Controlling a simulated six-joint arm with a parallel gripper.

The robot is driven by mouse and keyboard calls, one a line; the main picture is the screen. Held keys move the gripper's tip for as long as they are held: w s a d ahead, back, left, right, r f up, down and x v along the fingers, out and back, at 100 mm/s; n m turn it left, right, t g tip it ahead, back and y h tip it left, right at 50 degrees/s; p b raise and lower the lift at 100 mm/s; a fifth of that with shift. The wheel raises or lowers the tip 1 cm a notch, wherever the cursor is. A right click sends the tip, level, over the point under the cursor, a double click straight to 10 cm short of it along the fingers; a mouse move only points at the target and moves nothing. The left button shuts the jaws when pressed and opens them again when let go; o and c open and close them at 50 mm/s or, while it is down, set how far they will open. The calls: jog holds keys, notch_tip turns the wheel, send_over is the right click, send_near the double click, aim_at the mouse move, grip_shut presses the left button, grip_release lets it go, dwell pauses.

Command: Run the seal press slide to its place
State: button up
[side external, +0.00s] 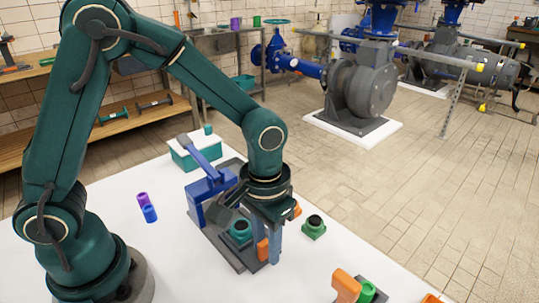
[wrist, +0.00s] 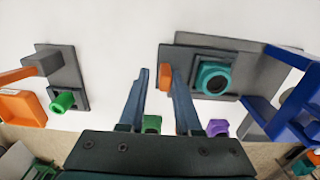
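The seal press (side external: 208,186) is a blue frame with a lever on a grey base, in the middle of the white table. A teal round seal part (side external: 240,231) sits on its grey slide plate; it also shows in the wrist view (wrist: 213,77). The slide's orange handle (side external: 262,249) stands at the plate's end and shows in the wrist view (wrist: 165,78). My gripper (wrist: 158,72) is open, pointing down at this end. In the wrist view the orange handle lies between the fingers, close to the right one. Whether a finger touches it, I cannot tell.
A green block with a dark hole (side external: 314,228) stands right of the press. Another orange handle (side external: 346,286) and a green part (side external: 366,290) are at the front right. Purple (side external: 142,198) and blue (side external: 150,214) cups stand left. A teal box (side external: 184,158) is behind.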

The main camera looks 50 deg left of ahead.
jog(key=shift+a, duration=0.1)
jog(key=shift+r, duration=2.6)
notch_tip(320, 180, up, 4)
jog(key=a+t, duration=0.2)
notch_tip(320, 180, up, 4)
jog(key=n+t, duration=0.1)
jog(key=t, duration=0.1)
send_over(239, 248)
jog(key=s+a+m+t, duration=0.1)
jog(key=s+a, duration=0.2)
jog(key=s, duration=0.2)
jog(key=shift+s+a+f+t, duration=0.2)
jog(key=shift+s+t, duration=0.1)
jog(key=shift+s, duration=0.05)
